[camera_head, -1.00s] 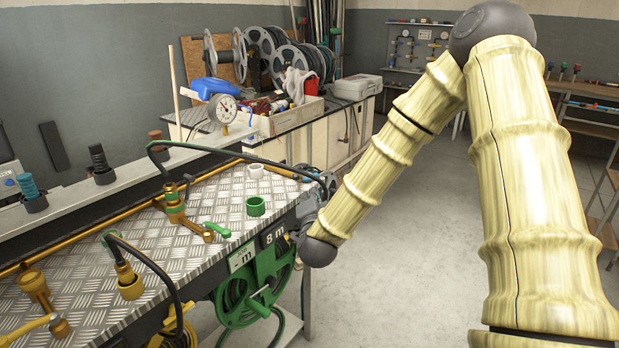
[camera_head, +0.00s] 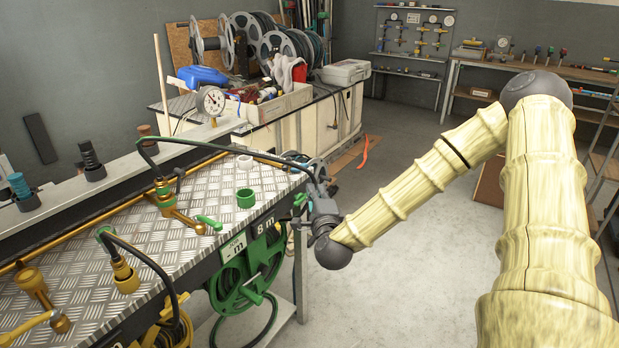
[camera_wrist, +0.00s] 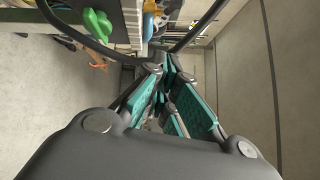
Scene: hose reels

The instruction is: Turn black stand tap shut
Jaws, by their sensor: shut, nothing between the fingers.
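I cannot pick out a tap that is clearly black. A brass tap (camera_head: 166,197) with a green lever (camera_head: 209,222) stands on the checker-plate bench. A black hose (camera_head: 215,147) arcs from near it to the bench's right end. My gripper (camera_head: 321,190) is beside that end, partly hidden by its own wrist, and looks close to the hose; contact cannot be told. In the wrist view my gripper's teal-padded fingers (camera_wrist: 165,72) come together with nothing between them. A green lever-like part (camera_wrist: 97,25) shows apart from them at upper left, with black hose curving around.
A green hose reel (camera_head: 243,285) hangs under the bench (camera_head: 100,290). A brass fitting (camera_head: 122,275) with a black hose stands nearer. Behind are a gauge (camera_head: 211,101), grey reels (camera_head: 283,50) and a grey case (camera_head: 346,72). The floor (camera_head: 430,260) to the right is open.

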